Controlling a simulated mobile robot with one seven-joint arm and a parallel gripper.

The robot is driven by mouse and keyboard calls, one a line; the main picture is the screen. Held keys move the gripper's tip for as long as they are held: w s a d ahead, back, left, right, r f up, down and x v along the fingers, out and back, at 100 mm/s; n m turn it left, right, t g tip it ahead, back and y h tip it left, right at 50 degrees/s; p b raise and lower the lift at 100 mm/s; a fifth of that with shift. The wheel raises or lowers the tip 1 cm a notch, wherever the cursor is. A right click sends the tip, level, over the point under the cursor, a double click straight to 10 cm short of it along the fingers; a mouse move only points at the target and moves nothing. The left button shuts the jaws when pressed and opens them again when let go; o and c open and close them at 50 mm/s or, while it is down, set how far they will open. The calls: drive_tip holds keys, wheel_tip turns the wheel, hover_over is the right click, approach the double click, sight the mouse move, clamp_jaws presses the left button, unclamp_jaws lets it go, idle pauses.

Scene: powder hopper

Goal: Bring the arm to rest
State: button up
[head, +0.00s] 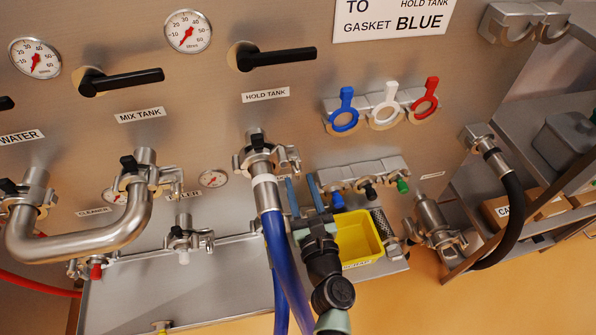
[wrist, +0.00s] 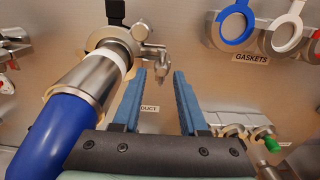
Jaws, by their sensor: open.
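My gripper (head: 300,180) is in front of the steel panel, just right of the hold tank outlet clamp (head: 258,160) and its blue hose (head: 274,222). In the wrist view, the two blue fingers of my gripper (wrist: 160,72) stand apart with nothing between them. The blue hose (wrist: 52,138) and its steel coupling (wrist: 92,78) are close on the left of the fingers. I cannot tell whether the left finger touches the hose. My arm comes up from the lower edge of the head view.
A yellow bin (head: 358,238) is just right of my gripper. Blue, white and red gaskets (head: 388,100) hang above right. A bent steel pipe (head: 90,240) is at left, a black hose (head: 508,215) at right. Orange floor (head: 400,305) is clear at lower right.

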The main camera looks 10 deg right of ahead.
drive_tip(key=s, duration=0.5)
drive_tip(key=shift+s+d, duration=0.1)
drive_tip(key=shift+s, duration=0.05)
drive_tip(key=w+a+r+n+t+y, duration=0.1)
drive_tip(key=w+a+r+n+y, duration=0.15)
drive_tip(key=r+n, duration=0.65)
drive_tip(key=w+a+r+n+t+y, duration=0.15)
drive_tip(key=a+r+n, duration=0.35)
drive_tip(key=r, duration=0.6)
drive_tip(key=w+a+r+n+y, duration=0.2)
drive_tip(key=a+r+n, duration=0.1)
drive_tip(key=r+n, duration=0.65)
drive_tip(key=s+r+n+t+h, duration=0.2)
drive_tip(key=s+r+n, duration=0.2)
drive_tip(key=r, duration=0.5)
drive_tip(key=s+r+n+t+h, duration=0.2)
drive_tip(key=s+r+n, duration=0.2)
drive_tip(key=r, duration=0.6)
drive_tip(key=s+r+n+t+h, duration=0.2)
drive_tip(key=s+r, duration=0.4)
drive_tip(key=r, duration=0.3)
drive_tip(key=shift+s+d+r+n+t, duration=0.15)
drive_tip(key=shift+s+r+n+t, duration=0.25)
drive_tip(key=shift+n, duration=0.85)
drive_tip(key=shift+w, duration=0.1)
